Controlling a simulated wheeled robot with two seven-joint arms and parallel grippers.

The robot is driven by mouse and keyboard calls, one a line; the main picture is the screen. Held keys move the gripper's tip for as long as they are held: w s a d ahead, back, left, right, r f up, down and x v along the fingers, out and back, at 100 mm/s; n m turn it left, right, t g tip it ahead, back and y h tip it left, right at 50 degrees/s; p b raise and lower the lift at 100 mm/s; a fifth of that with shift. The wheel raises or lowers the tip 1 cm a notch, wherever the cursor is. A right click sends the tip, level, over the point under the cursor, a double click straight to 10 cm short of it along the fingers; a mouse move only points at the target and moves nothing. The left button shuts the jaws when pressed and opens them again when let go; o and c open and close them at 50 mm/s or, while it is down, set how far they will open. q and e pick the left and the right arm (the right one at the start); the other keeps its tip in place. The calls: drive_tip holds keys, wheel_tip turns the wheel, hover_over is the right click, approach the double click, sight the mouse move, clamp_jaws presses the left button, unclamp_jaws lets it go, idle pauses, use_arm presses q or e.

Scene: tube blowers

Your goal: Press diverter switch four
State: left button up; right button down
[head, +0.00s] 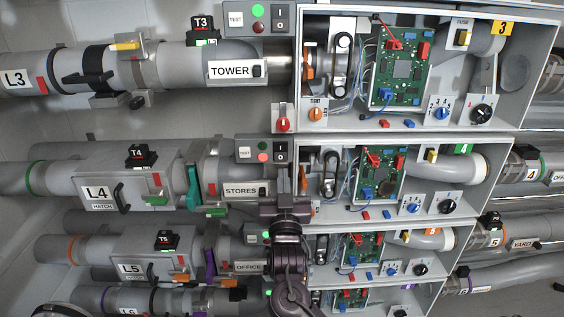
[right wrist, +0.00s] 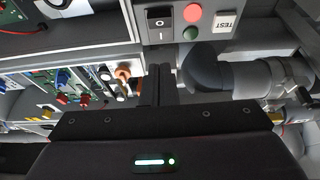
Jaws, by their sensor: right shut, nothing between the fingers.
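Row four has a panel with a black rocker switch (head: 281,152) marked O and I, beside a green lamp, a red button and a TEST button (head: 244,153). A small black switch (head: 263,190) also sits by the STORES label (head: 240,190). I cannot tell from the labels which one is the diverter switch. My right gripper (head: 283,186) is shut and empty, just below the row four panel. In the right wrist view, the shut fingers (right wrist: 160,84) point toward a panel with a black rocker (right wrist: 159,23), upside down and apart from them. My left gripper is not in view.
Open boxes with green circuit boards (head: 378,173) and knobs stand right of the panels. Grey tubes with hatches such as L4 (head: 97,193) run left.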

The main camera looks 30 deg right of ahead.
sight(282, 160)
drive_tip(key=w+d, duration=0.2)
drive_tip(key=w, duration=0.1)
drive_tip(key=w+d+p, duration=0.1)
drive_tip(key=shift+w+r, duration=0.15)
drive_tip(key=shift+w, duration=0.25)
drive_tip(key=shift+w+d+f, duration=0.25)
drive_tip(key=shift+w+f, duration=0.05)
drive_tip(key=shift+w, duration=0.15)
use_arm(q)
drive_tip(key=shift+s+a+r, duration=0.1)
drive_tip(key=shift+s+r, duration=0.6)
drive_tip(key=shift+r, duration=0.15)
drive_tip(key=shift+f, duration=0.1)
use_arm(e)
drive_tip(key=shift+f, duration=0.1)
drive_tip(key=b, duration=0.2)
drive_tip(key=f+b, duration=0.1)
drive_tip(key=shift+w+d+f+t+h+b, duration=0.1)
drive_tip(key=shift+w+d+t+h+b, duration=0.05)
drive_tip(key=shift+w+t+h+b, duration=0.2)
drive_tip(key=shift+r+p, duration=0.4)
drive_tip(key=shift+p, duration=0.05)
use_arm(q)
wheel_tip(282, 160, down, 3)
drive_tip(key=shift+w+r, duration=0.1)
